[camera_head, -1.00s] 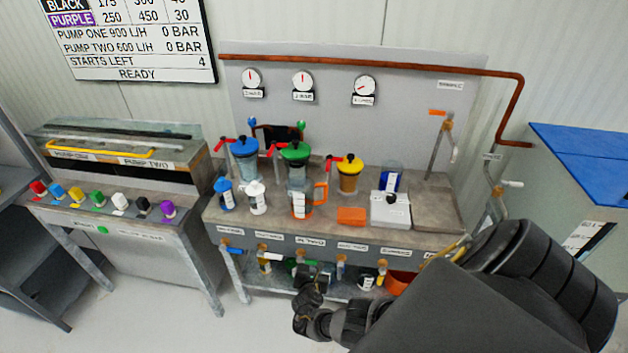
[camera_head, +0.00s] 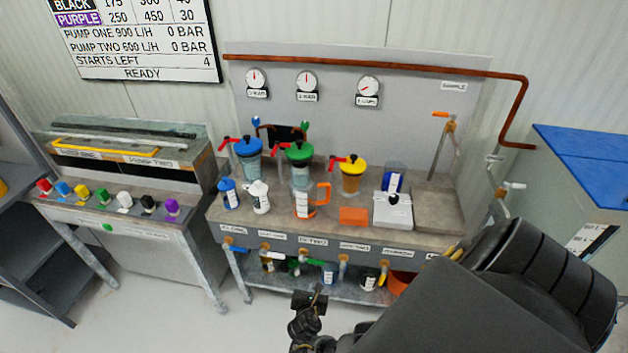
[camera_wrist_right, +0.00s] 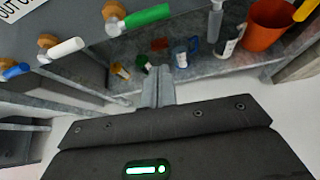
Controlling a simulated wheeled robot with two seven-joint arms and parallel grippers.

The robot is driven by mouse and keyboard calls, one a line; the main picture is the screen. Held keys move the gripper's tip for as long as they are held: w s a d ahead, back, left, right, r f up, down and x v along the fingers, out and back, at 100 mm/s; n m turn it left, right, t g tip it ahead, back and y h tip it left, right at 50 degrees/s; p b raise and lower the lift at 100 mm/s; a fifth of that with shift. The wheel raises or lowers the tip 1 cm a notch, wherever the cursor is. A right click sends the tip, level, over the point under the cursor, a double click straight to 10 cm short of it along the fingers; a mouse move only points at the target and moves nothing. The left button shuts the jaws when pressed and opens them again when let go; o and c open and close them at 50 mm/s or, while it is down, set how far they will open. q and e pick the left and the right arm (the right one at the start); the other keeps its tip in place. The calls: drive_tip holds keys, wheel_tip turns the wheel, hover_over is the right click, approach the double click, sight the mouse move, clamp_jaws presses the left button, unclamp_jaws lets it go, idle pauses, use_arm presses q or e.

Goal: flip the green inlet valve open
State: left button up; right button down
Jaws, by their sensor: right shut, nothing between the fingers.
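The green inlet valve (camera_wrist_right: 147,15) shows in the right wrist view as a green lever on a brass fitting at the bench's front edge. In the head view the green lever (camera_head: 293,266) is small, under the front edge. My right gripper (camera_wrist_right: 158,75) is shut and empty; its fingers are below the green lever in the wrist view and apart from it. In the head view the gripper (camera_head: 318,292) is dark, in front of the lower shelf. My left gripper is not in view.
A white lever (camera_wrist_right: 62,48) and a blue lever (camera_wrist_right: 14,70) sit left of the green one. Small bottles and an orange-red bucket (camera_wrist_right: 268,22) stand on the lower shelf (camera_wrist_right: 205,72). Pots with blue, green and yellow lids stand on the bench top.

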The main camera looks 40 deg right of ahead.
drive_tip(key=shift+v, duration=1.05)
drive_tip(key=shift+w, duration=0.1)
drive_tip(key=s+a+f+m+g+y+b, duration=0.1)
drive_tip(key=s+a+f+m+y, duration=0.25)
drive_tip(key=f+m, duration=0.4)
drive_tip(key=s+a+f+m+g+y, duration=0.1)
drive_tip(key=s+a+f+m+y, duration=0.1)
drive_tip(key=s+f+m, duration=0.35)
drive_tip(key=s+f+m+g+y+b, duration=0.1)
drive_tip(key=s+f+m, duration=0.2)
drive_tip(key=s, duration=0.6)
drive_tip(key=s+a+f+m+g+y+b, duration=0.1)
drive_tip(key=s+f, duration=0.4)
drive_tip(key=s, duration=0.5)
drive_tip(key=s+a+f+m+g+y+b, duration=0.1)
drive_tip(key=s+f+m, duration=0.3)
drive_tip(key=s, duration=0.5)
drive_tip(key=shift+s+f+m+g+y+b, duration=0.25)
drive_tip(key=shift+s+m+g+y+b, duration=0.15)
drive_tip(key=shift+m+g+b, duration=0.35)
